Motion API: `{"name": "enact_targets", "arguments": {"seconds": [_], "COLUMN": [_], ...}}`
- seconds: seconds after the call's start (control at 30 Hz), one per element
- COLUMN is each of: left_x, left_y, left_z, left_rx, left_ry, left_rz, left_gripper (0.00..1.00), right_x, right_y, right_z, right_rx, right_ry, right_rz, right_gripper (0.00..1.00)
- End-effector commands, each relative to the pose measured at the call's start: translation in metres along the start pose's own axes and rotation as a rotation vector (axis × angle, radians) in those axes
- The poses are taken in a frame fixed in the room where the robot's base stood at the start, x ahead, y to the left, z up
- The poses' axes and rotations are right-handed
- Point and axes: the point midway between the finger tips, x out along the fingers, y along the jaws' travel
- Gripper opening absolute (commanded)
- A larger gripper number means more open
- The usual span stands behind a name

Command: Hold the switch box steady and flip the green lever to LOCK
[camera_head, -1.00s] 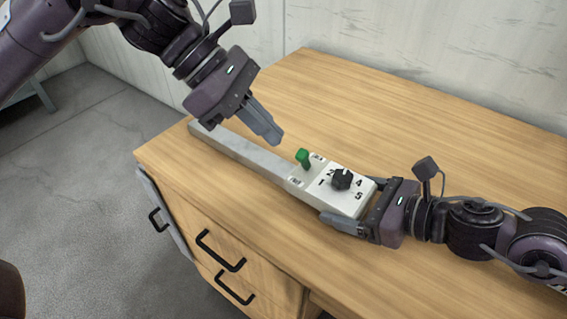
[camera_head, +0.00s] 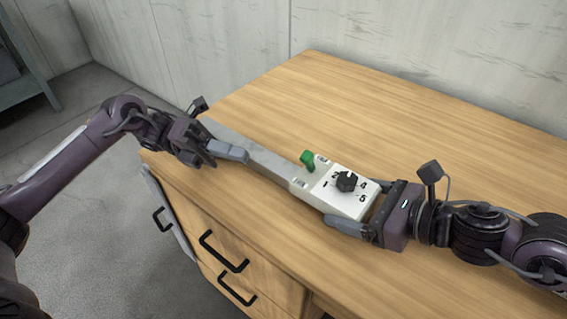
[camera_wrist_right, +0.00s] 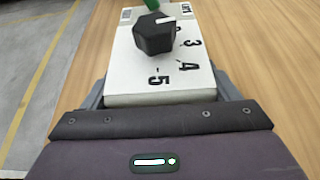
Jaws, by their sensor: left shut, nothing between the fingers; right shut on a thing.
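The white switch box (camera_head: 333,197) lies on the wooden table with a black dial (camera_head: 346,181) and printed numbers on top. The green lever (camera_head: 308,160) stands at the box's left end, tilted slightly; which label it points to is too small to read.
The wooden table (camera_head: 400,130) is clear behind the box. Drawers with black handles (camera_head: 223,251) are below the front edge. A wall stands behind.

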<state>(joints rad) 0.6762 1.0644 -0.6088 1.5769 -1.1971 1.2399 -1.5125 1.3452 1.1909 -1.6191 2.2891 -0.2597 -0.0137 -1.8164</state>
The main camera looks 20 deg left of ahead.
Motion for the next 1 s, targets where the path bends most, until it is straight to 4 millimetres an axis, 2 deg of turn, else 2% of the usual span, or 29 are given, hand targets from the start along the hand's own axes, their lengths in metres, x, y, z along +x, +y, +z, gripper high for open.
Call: {"name": "enact_targets", "arguments": {"seconds": [0.33,0.47,0.63,0.8,1.0], "left_x": [-0.001,0.005,0.026,0.059,0.088], "left_y": [0.001,0.001,0.001,0.000,0.000], "left_z": [0.000,-0.001,-0.002,-0.001,-0.001], "left_rx": [-0.006,-0.007,-0.005,-0.004,-0.005], "left_ry": [-0.005,-0.002,-0.003,-0.002,-0.002], "left_rz": [-0.004,-0.006,-0.008,-0.010,-0.007], "left_gripper": [0.00,0.00,0.00,0.00,0.00], "right_x": [0.000,0.000,0.000,0.000,0.000], "right_y": [-0.001,-0.001,-0.001,-0.001,-0.001], "right_z": [0.000,0.000,0.001,0.001,0.001], "right_rx": [0.000,0.000,0.000,0.000,0.000], "right_ry": [-0.001,-0.001,-0.001,-0.001,-0.001], "right_rz": [-0.002,-0.002,-0.002,-0.002,-0.002], "right_gripper": [0.27,0.27,0.27,0.27,0.27]}}
